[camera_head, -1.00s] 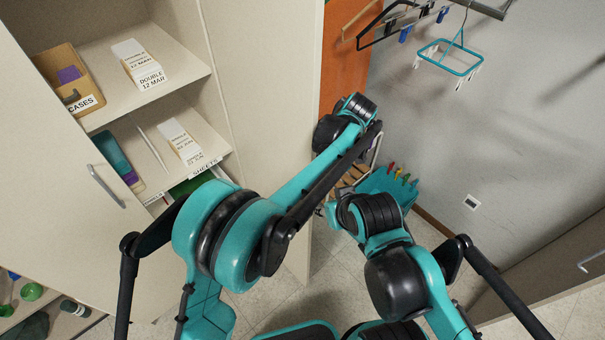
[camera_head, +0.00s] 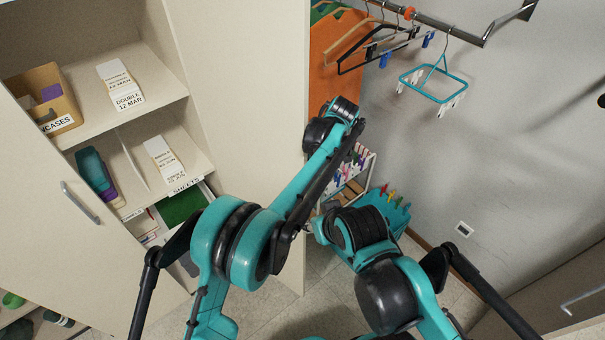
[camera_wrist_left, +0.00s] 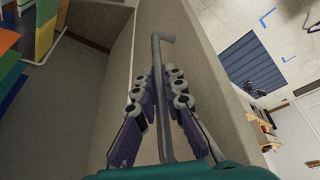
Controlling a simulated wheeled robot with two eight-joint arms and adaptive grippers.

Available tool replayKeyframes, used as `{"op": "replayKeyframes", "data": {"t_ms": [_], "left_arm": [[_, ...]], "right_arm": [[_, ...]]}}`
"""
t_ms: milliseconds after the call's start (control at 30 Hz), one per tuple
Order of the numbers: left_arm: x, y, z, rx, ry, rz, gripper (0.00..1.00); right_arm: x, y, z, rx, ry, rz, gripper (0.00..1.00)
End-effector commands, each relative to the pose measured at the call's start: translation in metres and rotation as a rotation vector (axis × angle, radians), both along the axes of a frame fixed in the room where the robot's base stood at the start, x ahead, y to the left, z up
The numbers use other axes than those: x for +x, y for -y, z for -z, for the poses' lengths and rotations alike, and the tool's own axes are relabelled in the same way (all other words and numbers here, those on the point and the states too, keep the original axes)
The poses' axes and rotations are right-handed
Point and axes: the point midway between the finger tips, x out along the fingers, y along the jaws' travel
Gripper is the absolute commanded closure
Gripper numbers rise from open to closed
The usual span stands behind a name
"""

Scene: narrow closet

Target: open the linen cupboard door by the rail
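In the left wrist view a grey bent rail (camera_wrist_left: 166,105) stands on a beige door panel (camera_wrist_left: 215,65). My left gripper (camera_wrist_left: 160,75) has a finger on each side of the rail, tips close against it. In the head view a pale upright panel (camera_head: 245,90) stands at the right of the open cupboard; my left forearm reaches to its far edge and the gripper is hidden. A pale door (camera_head: 50,235) with its own rail (camera_head: 80,202) is at the left. My right gripper is not visible.
Cupboard shelves hold a box (camera_head: 45,98), label stacks (camera_head: 120,85) and a teal item (camera_head: 95,175). A clothes rod (camera_head: 440,25) with hangers and a teal peg hanger (camera_head: 435,85) is upper right. A teal basket (camera_head: 388,210) stands beyond my arms. Another handle (camera_head: 583,300) is lower right.

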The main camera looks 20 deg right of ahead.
Motion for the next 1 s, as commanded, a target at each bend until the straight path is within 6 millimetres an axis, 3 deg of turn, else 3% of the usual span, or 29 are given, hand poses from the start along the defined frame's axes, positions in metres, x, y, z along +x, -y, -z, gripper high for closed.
{"op": "replayKeyframes", "data": {"t_ms": [67,467,1000], "left_arm": [[0.001,-0.001,0.000,0.000,0.000,-0.001,0.81],[-0.001,0.003,-0.008,0.001,0.001,0.000,0.81],[-0.015,0.039,-0.101,0.000,0.000,0.000,0.81]], "right_arm": [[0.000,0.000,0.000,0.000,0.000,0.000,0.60],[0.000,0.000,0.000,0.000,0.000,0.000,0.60],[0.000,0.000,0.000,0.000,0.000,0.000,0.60]]}}
